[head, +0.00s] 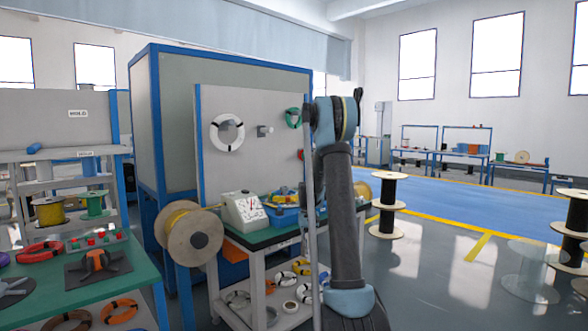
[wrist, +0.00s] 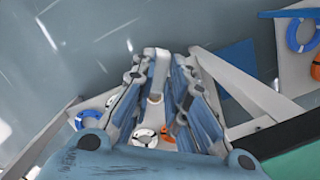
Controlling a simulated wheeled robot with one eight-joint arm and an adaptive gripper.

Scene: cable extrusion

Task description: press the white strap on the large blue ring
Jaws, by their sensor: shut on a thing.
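My gripper (wrist: 160,68) points away in the wrist view, its blue-grey fingers closed on a pale, bar-shaped piece (wrist: 156,58). I cannot tell exactly what that piece is. A blue ring with white bands (wrist: 302,34) lies on a pale surface at the upper right, apart from the fingers. Another blue ring (wrist: 87,119) lies at the lower left. I cannot tell which is the large one. My arm hides the gripper's fingertips there.
The cart (head: 245,238) carries a white control box (head: 243,211) and a blue tray (head: 285,218). A wooden spool (head: 178,235) stands at its left. A green table (head: 95,277) with parts is at the left. Black spools (head: 387,205) stand on open floor at the right.

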